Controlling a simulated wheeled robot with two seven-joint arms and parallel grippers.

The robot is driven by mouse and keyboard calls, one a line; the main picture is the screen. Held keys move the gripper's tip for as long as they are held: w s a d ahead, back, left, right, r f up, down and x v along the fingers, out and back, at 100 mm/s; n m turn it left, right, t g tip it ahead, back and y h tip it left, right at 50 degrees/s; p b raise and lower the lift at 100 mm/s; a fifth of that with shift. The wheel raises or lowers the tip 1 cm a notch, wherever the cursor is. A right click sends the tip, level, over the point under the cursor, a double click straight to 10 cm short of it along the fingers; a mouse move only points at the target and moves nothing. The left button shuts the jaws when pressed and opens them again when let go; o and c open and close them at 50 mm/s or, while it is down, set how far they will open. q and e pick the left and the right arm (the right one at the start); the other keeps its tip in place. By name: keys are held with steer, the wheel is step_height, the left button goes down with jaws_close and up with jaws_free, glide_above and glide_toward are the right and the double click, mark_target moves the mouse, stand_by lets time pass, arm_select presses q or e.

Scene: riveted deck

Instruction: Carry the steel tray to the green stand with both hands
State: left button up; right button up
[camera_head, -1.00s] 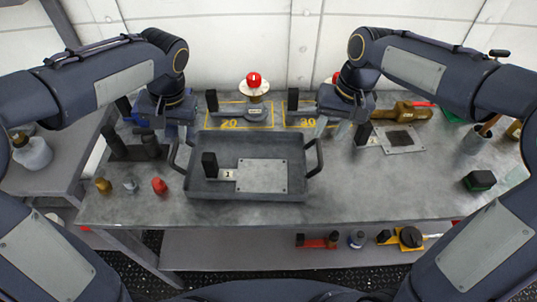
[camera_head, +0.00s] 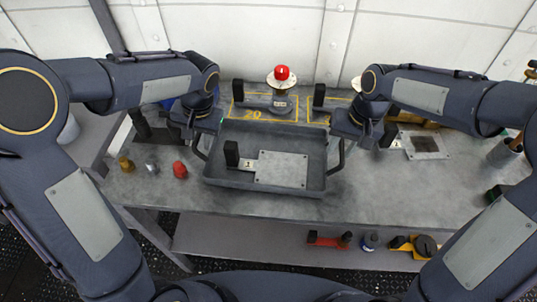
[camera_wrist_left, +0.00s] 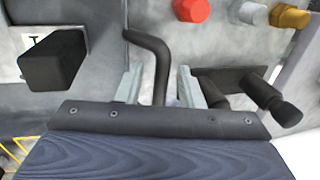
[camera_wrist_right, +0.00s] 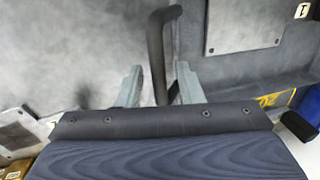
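The dark steel tray (camera_head: 265,188) rests on the grey workbench in the head view, with a black upright handle at each short end. A pale plate (camera_head: 282,169) and a black block (camera_head: 231,154) lie inside it. My left gripper (camera_wrist_left: 158,78) is open, its fingers on either side of the left handle (camera_wrist_left: 160,55) with gaps. My right gripper (camera_wrist_right: 157,80) is open, its fingers on either side of the right handle (camera_wrist_right: 155,45). In the head view the left gripper (camera_head: 198,130) and right gripper (camera_head: 352,135) hide their fingertips. I cannot make out the green stand.
Brass, grey and red (camera_head: 180,170) small items sit left of the tray. A plate with a dark patch (camera_head: 425,146) lies to the right. The bench front right is clear.

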arm_select(q)
steer(key=shift+f, duration=0.15)
arm_select(e)
steer(key=shift+f, duration=0.15)
arm_select(q)
jaws_close()
arm_select(e)
jaws_close()
